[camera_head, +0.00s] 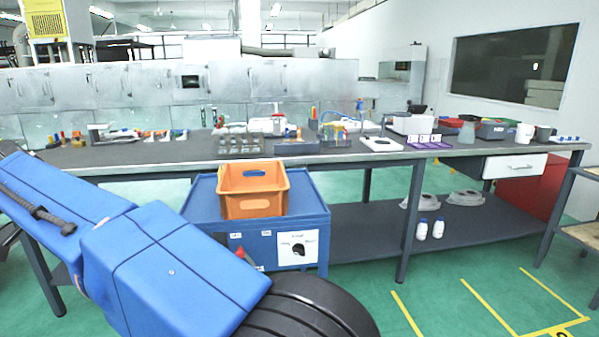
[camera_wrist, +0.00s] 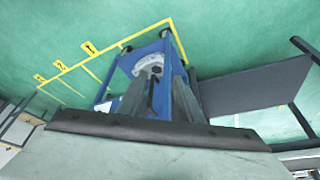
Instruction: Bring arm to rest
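My blue arm (camera_head: 165,265) crosses the lower left of the head view and ends in a black ribbed rounded part at the bottom edge. My gripper's fingers do not show in the head view. In the wrist view a dark bar and a pale grey surface fill the bottom, very close to the camera. Grey upright shapes above the bar may be fingers, but I cannot tell, nor whether anything is between them. Beyond them is a blue frame (camera_wrist: 180,55) with a grey rounded part (camera_wrist: 150,65) at its middle.
A long workbench (camera_head: 480,158) carries many small items. Before it stands a blue cart (camera_head: 240,247) with an orange crate (camera_head: 252,205). The bench's lower shelf (camera_head: 370,228) holds grey castings (camera_head: 466,198) and white bottles (camera_head: 422,229). Green floor with yellow lines (camera_head: 490,304) is clear at lower right.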

